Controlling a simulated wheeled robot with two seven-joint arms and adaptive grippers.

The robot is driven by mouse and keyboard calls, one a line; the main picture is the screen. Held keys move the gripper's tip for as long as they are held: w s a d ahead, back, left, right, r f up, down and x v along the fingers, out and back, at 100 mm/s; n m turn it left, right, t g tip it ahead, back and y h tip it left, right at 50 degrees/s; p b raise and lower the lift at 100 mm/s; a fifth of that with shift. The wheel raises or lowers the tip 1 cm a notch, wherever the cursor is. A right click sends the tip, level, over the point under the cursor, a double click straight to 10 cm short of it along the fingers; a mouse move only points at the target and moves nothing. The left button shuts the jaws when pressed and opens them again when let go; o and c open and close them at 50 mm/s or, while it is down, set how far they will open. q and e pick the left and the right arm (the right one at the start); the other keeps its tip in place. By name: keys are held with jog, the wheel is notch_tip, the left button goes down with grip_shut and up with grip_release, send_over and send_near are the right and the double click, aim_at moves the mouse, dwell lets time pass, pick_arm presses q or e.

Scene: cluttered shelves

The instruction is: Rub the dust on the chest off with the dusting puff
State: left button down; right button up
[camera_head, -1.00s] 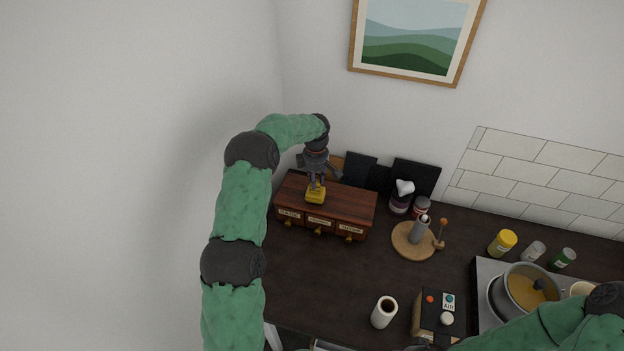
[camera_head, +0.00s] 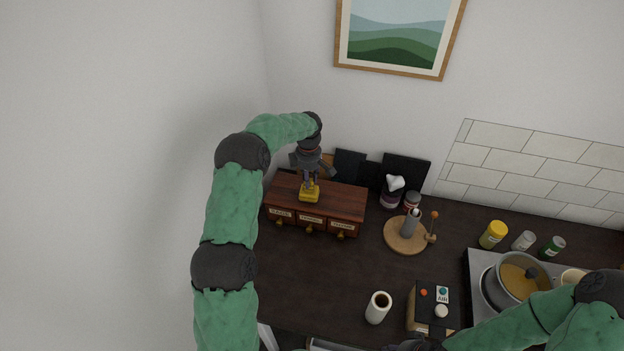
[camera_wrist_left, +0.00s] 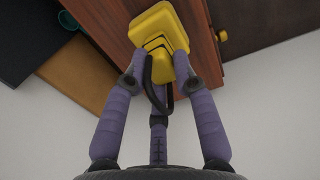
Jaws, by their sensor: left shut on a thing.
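The chest (camera_head: 340,201) is a low reddish-brown wooden box with labelled drawers and brass-coloured pulls, at the back left of the counter. The yellow dusting puff (camera_head: 310,195) is at the chest's top, left of its middle. My left gripper (camera_head: 311,182) is shut on the puff from above. In the left wrist view the puff (camera_wrist_left: 158,27) sits between the fingertips, against the wooden top (camera_wrist_left: 198,28). I cannot make out dust on the top.
Dark boards (camera_head: 404,172) lean on the wall behind the chest. A round wooden stand (camera_head: 399,241), a white cup (camera_head: 378,307), a box with buttons (camera_head: 432,309) and a pot (camera_head: 520,277) stand to the right. The counter before the chest is clear.

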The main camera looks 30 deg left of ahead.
pick_arm(q)
jog(key=shift+s+a+f, duration=0.1)
jog(key=shift+s+a, duration=0.1)
jog(key=shift+a, duration=0.5)
jog(key=shift+s+a, duration=0.15)
jog(key=shift+a, duration=0.5)
pick_arm(e)
jog(key=shift+s+a+f, duration=0.2)
jog(key=shift+s, duration=0.2)
pick_arm(q)
jog(key=shift+r+p, duration=0.35)
jog(key=shift+r, duration=0.45)
jog(key=shift+r+p, duration=1.3)
jog(key=shift+r, duration=1.5)
pick_arm(e)
jog(key=shift+w+r, duration=0.2)
jog(key=shift+r, duration=1.55)
